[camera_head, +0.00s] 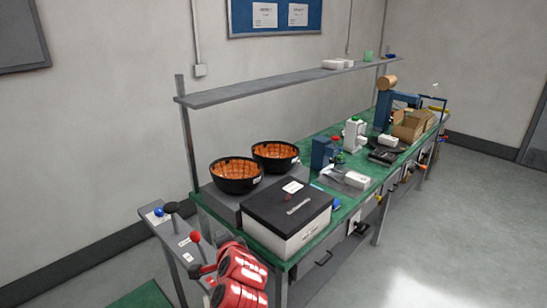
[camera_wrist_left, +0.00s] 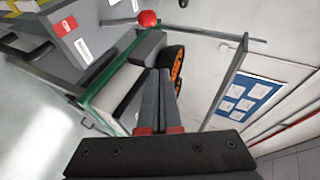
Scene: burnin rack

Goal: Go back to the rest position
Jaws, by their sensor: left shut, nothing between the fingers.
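My left gripper (camera_head: 200,270) is low in the head view, by the near end of the green bench, with my red arm behind it. Its fingers are small and partly hard to make out there. In the left wrist view the two dark fingers of the left gripper (camera_wrist_left: 163,85) lie together, shut, with nothing between them. A red ball knob (camera_head: 195,238) stands on a grey side stand close to the gripper; a red ball also shows beyond the fingertips in the wrist view (camera_wrist_left: 147,18). My right gripper is in neither view.
A black-lidded white box (camera_head: 290,230) sits at the bench's near end, beside two black bowls with orange insides (camera_head: 236,185) (camera_head: 275,163). A grey shelf (camera_head: 270,85) runs above the bench. The floor to the right (camera_head: 440,240) is clear.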

